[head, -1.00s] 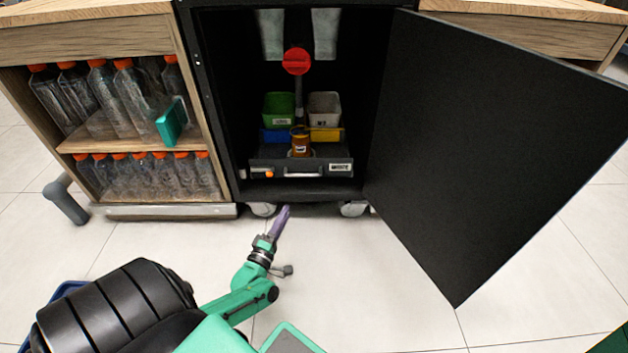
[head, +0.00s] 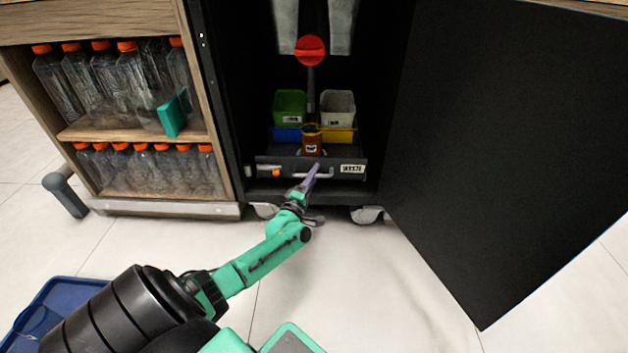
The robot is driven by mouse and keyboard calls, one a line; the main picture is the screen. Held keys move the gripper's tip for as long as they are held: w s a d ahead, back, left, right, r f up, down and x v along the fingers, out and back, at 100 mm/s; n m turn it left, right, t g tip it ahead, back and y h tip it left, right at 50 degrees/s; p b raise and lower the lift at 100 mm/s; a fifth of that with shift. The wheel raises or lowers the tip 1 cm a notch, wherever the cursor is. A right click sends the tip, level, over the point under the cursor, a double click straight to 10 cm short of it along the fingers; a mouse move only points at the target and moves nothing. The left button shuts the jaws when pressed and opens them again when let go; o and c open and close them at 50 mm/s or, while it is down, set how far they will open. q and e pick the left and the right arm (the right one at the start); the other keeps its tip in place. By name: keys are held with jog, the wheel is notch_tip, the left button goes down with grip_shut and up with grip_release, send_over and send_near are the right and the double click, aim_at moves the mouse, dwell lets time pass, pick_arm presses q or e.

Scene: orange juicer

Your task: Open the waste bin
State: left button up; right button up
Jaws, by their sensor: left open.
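The waste bin (head: 275,160) is a dark drawer with a pale handle (head: 328,174) and a white label (head: 353,168), low inside the open black cabinet. Its front looks closed. My left gripper (head: 313,172), with purple fingers, is open just in front of the drawer, near the handle's left part. The fingers overlap the handle in the picture; I cannot tell whether they touch it. My right gripper is not in view.
The black cabinet door (head: 480,150) stands wide open on the right. Green (head: 290,106) and grey (head: 338,108) bins and an amber jar (head: 312,141) sit above the drawer. A bottle shelf (head: 110,130) stands on the left. A blue crate (head: 50,310) lies at lower left.

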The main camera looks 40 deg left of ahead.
pick_arm(q)
grip_shut()
dwell(1.4)
